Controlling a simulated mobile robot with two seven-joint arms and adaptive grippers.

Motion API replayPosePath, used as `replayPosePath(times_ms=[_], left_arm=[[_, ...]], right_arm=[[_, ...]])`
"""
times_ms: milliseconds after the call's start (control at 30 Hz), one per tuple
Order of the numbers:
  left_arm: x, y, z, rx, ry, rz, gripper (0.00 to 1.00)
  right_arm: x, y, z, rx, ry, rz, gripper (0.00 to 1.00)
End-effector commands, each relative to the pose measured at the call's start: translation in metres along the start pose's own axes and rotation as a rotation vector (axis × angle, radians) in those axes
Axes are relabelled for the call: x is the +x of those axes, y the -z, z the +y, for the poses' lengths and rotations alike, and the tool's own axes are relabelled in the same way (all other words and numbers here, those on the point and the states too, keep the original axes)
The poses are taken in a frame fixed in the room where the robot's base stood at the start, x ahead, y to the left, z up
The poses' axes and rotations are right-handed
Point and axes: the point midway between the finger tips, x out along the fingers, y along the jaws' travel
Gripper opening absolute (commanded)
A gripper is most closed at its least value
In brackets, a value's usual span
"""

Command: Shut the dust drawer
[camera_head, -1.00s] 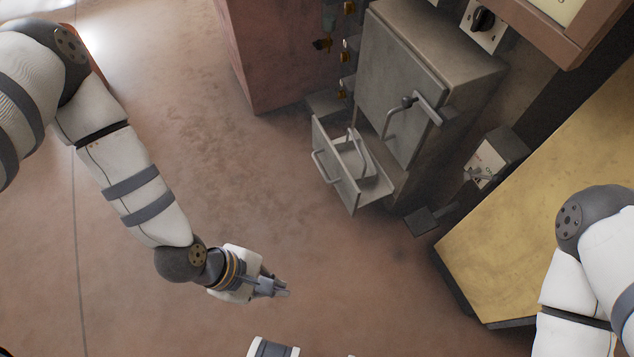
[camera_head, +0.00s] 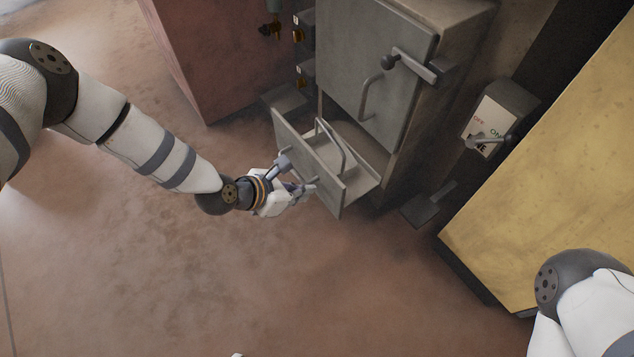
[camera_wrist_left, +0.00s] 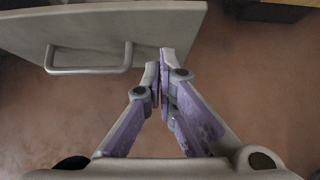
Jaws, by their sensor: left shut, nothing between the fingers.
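The dust drawer (camera_head: 308,161) is a grey metal drawer pulled out below the cabinet door (camera_head: 368,70). A bent handle-like bar stands inside it. In the left wrist view the drawer front (camera_wrist_left: 105,30) fills the upper left, with its bar handle (camera_wrist_left: 88,68) facing me. My left gripper (camera_head: 308,190) is shut and empty at the outer face of the drawer front, near its lower right part. In the wrist view its fingertips (camera_wrist_left: 160,62) are just right of the handle; I cannot tell whether they touch the front.
A reddish cabinet (camera_head: 215,55) stands at the back left. The floor (camera_head: 230,285) before the drawer is clear.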

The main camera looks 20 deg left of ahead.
Motion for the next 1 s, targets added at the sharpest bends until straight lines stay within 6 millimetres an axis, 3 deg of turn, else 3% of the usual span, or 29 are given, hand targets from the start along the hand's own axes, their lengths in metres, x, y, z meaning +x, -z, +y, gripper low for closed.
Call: replayPosePath(times_ms=[233,767,1000], left_arm=[[0.023,-0.024,0.000,0.002,0.001,0.001,0.00],[0.030,-0.031,0.000,0.001,0.000,0.000,0.00],[0.057,-0.053,-0.001,0.000,0.003,0.000,0.00]], right_arm=[[0.004,0.001,0.000,-0.001,-0.001,-0.011,0.30],[0.006,0.001,0.001,-0.001,-0.001,-0.016,0.30],[0.019,0.005,0.001,-0.005,-0.003,-0.047,0.30]])
